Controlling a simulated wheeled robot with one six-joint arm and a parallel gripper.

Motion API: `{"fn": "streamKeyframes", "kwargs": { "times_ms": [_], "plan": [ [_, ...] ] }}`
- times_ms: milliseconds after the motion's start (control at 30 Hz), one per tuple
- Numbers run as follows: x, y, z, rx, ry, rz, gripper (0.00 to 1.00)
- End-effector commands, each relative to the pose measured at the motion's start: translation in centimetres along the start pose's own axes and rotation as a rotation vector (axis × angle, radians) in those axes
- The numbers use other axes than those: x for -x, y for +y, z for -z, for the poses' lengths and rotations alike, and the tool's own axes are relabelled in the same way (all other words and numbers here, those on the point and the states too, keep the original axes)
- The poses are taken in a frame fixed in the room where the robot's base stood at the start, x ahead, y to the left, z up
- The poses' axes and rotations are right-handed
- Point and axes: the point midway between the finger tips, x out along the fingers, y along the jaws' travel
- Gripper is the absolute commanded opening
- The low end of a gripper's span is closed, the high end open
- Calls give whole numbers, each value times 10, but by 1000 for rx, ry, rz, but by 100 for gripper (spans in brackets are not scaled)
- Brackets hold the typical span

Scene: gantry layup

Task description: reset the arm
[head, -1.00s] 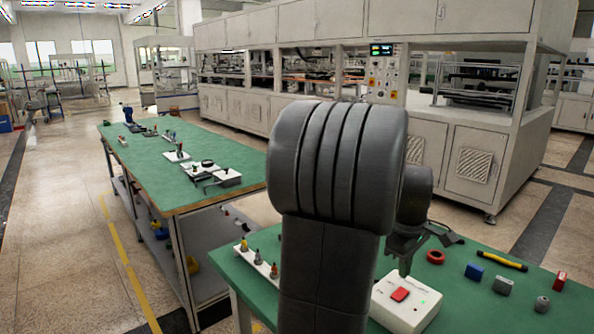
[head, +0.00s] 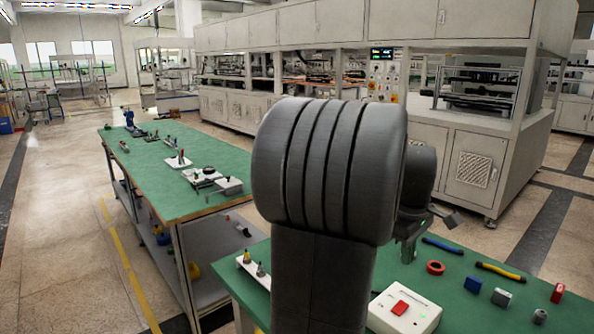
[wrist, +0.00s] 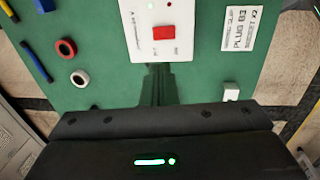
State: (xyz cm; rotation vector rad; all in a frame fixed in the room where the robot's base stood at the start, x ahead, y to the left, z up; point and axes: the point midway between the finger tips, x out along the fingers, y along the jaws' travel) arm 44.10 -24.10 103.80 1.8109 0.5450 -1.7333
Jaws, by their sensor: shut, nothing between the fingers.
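My gripper (wrist: 160,70) is shut and empty in the wrist view, its fingers pointing at the white control box (wrist: 155,20) with a red button. In the head view my gripper (head: 408,254) hangs over the green table (head: 455,308), just behind the white box (head: 402,314), and is apart from it. My own thick grey arm link covers much of the middle of the head view and hides part of the table.
A white rack (head: 254,268) stands left. Another green bench (head: 160,160) and a large machine (head: 470,165) are behind.

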Motion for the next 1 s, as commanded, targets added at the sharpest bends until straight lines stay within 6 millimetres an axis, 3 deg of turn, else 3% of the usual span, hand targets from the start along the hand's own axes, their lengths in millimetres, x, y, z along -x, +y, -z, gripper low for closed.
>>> {"fn": "streamKeyframes", "kwargs": {
  "times_ms": [567,600,700,1000],
  "plan": [
    [6,-12,2,0,-1,4,0],
    [-9,-12,2,0,-2,6,0],
    [-26,-12,2,0,-2,6,0],
    [-50,-11,3,0,1,2,0]
  ]
}}
